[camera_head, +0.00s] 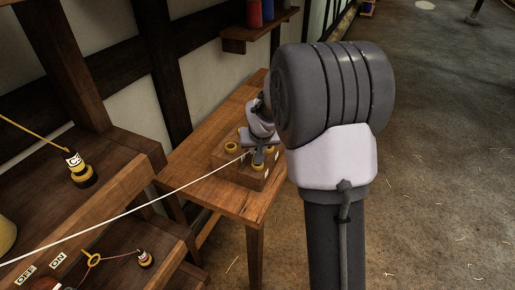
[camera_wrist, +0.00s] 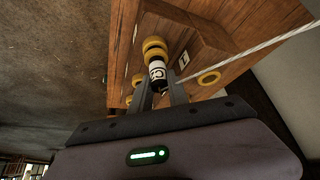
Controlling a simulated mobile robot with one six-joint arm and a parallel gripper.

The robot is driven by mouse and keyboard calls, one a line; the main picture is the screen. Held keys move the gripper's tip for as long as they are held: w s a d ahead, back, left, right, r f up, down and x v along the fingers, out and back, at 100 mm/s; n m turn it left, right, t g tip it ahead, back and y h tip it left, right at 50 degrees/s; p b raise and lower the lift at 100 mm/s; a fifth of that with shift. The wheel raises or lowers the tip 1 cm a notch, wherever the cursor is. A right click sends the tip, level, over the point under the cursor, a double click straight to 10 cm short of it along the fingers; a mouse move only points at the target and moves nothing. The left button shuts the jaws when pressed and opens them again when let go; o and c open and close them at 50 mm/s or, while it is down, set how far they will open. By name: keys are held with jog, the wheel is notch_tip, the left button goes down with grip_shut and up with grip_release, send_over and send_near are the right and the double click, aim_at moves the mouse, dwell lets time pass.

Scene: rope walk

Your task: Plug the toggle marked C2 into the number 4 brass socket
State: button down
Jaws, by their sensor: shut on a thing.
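My gripper (camera_wrist: 160,98) is shut on a dark toggle (camera_wrist: 157,72) with a white label; a C shows, the rest of its mark is unclear. A white cord runs from it. The toggle is in line with a brass ring on the wooden socket block (camera_wrist: 205,58); I cannot tell whether it is seated. In the head view my gripper (camera_head: 258,158) is over the block (camera_head: 235,172), among brass sockets (camera_head: 231,147). A brass socket (camera_wrist: 209,78) shows right of the fingers in the wrist view. The number 4 cannot be picked out.
The block stands on a wooden table (camera_head: 190,178). Another toggle (camera_head: 80,170) with a yellow cord and a C label stands on a stepped wooden bench (camera_head: 125,185) at left. A small toggle (camera_head: 145,258) is lower, near OFF and ON labels. Open floor lies right.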

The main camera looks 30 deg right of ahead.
jog(key=shift+f+b, duration=0.45)
jog(key=shift+f, duration=0.1)
jog(key=c, duration=1.5)
grip_release()
jog(key=shift+c, duration=0.2)
jog(key=p+v, duration=0.4)
jog(key=v, duration=0.7)
jog(key=shift+p, duration=0.35)
